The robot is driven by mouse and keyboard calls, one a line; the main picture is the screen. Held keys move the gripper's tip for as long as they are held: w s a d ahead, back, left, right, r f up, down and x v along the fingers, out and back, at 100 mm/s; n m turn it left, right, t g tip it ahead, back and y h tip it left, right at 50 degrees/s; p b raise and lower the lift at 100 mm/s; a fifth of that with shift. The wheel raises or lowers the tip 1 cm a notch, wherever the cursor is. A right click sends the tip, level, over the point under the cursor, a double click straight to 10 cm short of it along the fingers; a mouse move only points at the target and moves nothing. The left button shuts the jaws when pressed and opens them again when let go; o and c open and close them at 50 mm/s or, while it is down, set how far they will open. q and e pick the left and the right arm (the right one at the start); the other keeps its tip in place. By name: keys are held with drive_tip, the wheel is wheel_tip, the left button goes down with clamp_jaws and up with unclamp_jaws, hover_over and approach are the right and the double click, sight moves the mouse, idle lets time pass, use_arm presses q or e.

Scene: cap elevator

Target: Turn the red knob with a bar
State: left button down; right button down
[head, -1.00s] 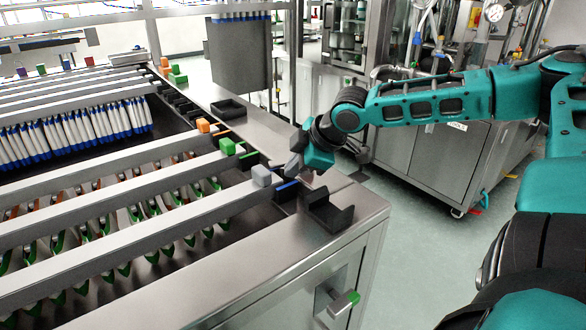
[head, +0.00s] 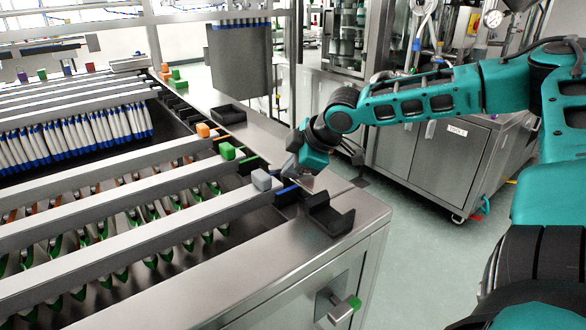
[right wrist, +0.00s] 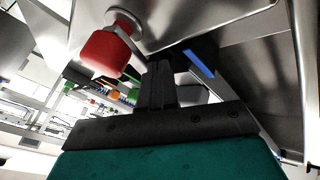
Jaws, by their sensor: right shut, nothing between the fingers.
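The red knob (right wrist: 106,52) shows in the upper left of the right wrist view, on a round metal mount under a metal surface. It looks like a thick red block or grip. I cannot pick it out in the head view. My right gripper (head: 298,172) hangs over the near right corner of the metal machine in the head view. In the right wrist view the dark fingers of the right gripper (right wrist: 160,82) are together and empty. They are to the right of the knob and appear apart from it. My left gripper is out of view.
Long metal rails (head: 135,240) with grey, green and orange end blocks cross the machine. Black holders (head: 330,216) stand near its right edge. Open floor lies to the right.

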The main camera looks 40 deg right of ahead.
sight(280, 165)
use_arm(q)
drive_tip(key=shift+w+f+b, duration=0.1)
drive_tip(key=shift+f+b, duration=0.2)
use_arm(e)
drive_tip(key=shift+w+m+h, duration=0.2)
drive_tip(key=shift+m+h, duration=0.1)
drive_tip(key=shift+m, duration=0.1)
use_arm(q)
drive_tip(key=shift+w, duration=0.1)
use_arm(e)
drive_tip(key=shift+w, duration=0.15)
drive_tip(key=shift+w+p, duration=0.3)
drive_tip(key=shift+w, duration=0.2)
drive_tip(key=shift+w+d, duration=0.1)
drive_tip(key=shift+w, duration=0.35)
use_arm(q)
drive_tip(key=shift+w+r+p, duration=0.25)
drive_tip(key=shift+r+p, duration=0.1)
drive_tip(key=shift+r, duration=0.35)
use_arm(e)
drive_tip(key=shift+w, duration=0.2)
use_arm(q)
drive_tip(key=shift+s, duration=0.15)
use_arm(e)
drive_tip(key=shift+w+d, duration=0.1)
drive_tip(key=shift+w, duration=0.05)
